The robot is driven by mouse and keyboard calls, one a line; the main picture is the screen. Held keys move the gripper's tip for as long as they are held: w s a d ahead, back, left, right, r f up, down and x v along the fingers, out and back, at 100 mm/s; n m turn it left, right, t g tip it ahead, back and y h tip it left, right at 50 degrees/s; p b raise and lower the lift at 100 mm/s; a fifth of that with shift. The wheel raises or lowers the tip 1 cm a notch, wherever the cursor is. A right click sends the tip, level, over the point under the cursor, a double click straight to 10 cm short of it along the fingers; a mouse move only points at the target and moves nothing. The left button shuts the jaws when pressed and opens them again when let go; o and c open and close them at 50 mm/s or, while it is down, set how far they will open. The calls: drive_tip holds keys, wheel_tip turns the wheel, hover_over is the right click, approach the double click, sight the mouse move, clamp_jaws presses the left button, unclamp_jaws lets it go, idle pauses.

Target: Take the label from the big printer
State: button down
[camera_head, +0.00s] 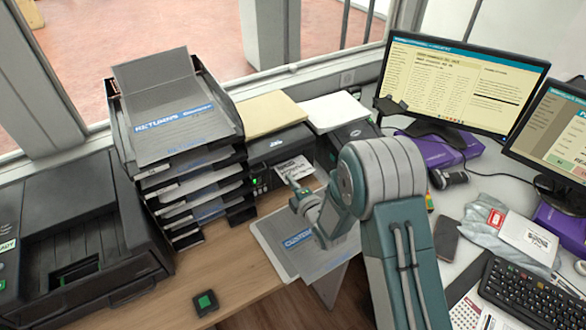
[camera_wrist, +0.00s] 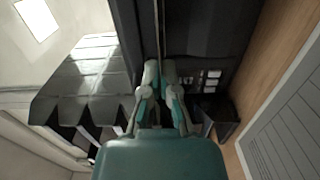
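A white label (camera_head: 293,168) with dark print lies at the front of a black printer (camera_head: 276,147) under the yellow envelopes, right of the tray stack. I cannot tell whether its back edge still touches the printer. My gripper (camera_head: 291,183) is at the label's near edge. In the wrist view, the tips of my gripper (camera_wrist: 161,72) are close together, with a thin edge-on line running between them that fits the label. A larger black printer (camera_head: 75,235) stands at the far left. A second smaller printer (camera_head: 350,140) stands to the right, mostly behind my arm.
A stack of black trays (camera_head: 190,165) with returns sheets stands left of the label. Grey envelopes (camera_head: 300,240) lie below my gripper at the counter edge. A green-button pad (camera_head: 205,303) sits in front. Monitors (camera_head: 457,85) and a keyboard (camera_head: 530,305) are right.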

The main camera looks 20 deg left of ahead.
drive_tip(key=s+d+r, duration=0.3)
drive_tip(key=r, duration=0.4)
drive_tip(key=shift+s+d, duration=0.15)
drive_tip(key=shift+d, duration=0.15)
idle(0.6)
